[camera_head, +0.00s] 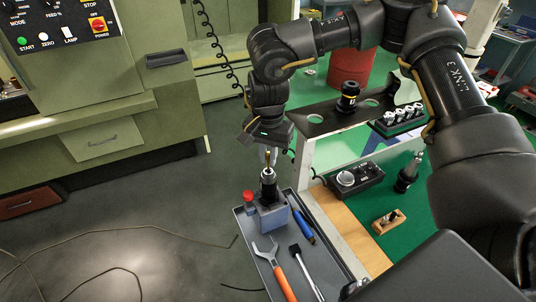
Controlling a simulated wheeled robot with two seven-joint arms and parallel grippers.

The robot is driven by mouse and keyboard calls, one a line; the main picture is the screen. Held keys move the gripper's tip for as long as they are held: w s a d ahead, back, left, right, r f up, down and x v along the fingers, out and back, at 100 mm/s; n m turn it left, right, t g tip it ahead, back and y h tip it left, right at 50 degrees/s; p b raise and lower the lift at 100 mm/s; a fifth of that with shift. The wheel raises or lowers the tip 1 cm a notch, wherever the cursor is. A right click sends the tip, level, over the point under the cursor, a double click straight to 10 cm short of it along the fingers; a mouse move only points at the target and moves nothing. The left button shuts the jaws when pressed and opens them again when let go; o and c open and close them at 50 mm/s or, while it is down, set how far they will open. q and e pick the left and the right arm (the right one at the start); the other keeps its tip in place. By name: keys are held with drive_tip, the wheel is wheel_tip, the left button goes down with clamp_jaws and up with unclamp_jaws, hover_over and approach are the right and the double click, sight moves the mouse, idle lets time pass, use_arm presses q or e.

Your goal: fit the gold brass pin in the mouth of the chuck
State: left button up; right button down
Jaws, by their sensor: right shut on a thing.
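The chuck (268,188) is black with a pale metal mouth. It stands upright on a grey-blue block (272,217) in the tray. My right gripper (269,154) comes down from above and is shut on the slim gold brass pin (267,160). The pin points down, directly over the chuck or close to it. At this size I cannot tell whether the pin's lower end touches the mouth or is still apart from it. My left gripper is not in view.
The grey tray (256,262) also holds a red knob (249,196), an orange-handled wrench (281,277), a brush (303,267) and a blue-handled tool (304,231). A black shelf (330,122) with tool holders stands to the right. Floor to the left is mostly clear.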

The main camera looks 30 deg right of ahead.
drive_tip(key=shift+f+b, duration=0.85)
drive_tip(key=shift+f, duration=0.45)
idle(0.5)
idle(0.4)
drive_tip(key=c, duration=1.3)
unclamp_jaws()
drive_tip(key=shift+c, duration=0.2)
drive_tip(key=shift+r, duration=0.1)
drive_tip(key=shift+w+r, duration=0.1)
drive_tip(key=shift+r, duration=0.25)
wheel_tip(320, 180, up, 9)
drive_tip(key=shift+f+b, duration=0.1)
drive_tip(key=shift+b, duration=1.1)
drive_tip(key=shift+r, duration=0.6)
